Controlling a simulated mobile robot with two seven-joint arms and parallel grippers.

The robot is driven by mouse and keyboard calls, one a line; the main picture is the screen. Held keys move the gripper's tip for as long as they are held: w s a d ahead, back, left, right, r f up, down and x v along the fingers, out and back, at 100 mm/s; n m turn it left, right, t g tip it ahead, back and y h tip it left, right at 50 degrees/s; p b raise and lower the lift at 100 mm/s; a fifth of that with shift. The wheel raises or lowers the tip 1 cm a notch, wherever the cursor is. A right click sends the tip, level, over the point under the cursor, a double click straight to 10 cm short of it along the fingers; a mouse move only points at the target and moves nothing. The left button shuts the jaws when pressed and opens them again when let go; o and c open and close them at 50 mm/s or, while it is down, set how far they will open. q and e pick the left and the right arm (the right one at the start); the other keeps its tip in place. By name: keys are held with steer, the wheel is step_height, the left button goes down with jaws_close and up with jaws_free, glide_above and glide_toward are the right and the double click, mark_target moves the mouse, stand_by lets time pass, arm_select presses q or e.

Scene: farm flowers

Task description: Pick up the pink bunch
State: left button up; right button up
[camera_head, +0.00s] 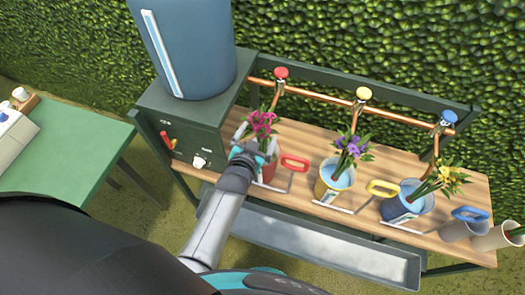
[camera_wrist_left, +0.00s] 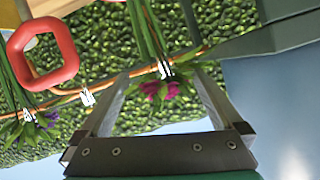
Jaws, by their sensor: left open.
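The pink bunch (camera_head: 263,121) stands in a red bucket (camera_head: 264,172) at the left end of the wooden bench. My left gripper (camera_head: 243,140) is in front of this bunch and partly covers the bucket. In the left wrist view the jaws (camera_wrist_left: 160,75) are open, and the pink flowers (camera_wrist_left: 160,90) show between the two fingers, with green stems running upward in the picture. I see no grip on the stems. My right gripper is in neither view.
A purple bunch (camera_head: 353,146) in a yellow bucket (camera_head: 330,187) and a yellow bunch (camera_head: 440,180) in a blue bucket (camera_head: 401,207) stand to the right. A copper pipe (camera_head: 320,92) with taps runs behind. A blue tank (camera_head: 188,45) stands left. A metal trough (camera_head: 310,243) lies below.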

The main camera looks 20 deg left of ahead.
arm_select(q)
steer(key=b+x, duration=0.3)
steer(key=x, duration=0.1)
steer(key=shift+w+f+b, duration=0.1)
steer(key=shift+b, duration=0.3)
steer(key=shift+w+b, duration=0.3)
steer(key=shift+w, duration=0.1)
jaws_close()
stand_by(0.3)
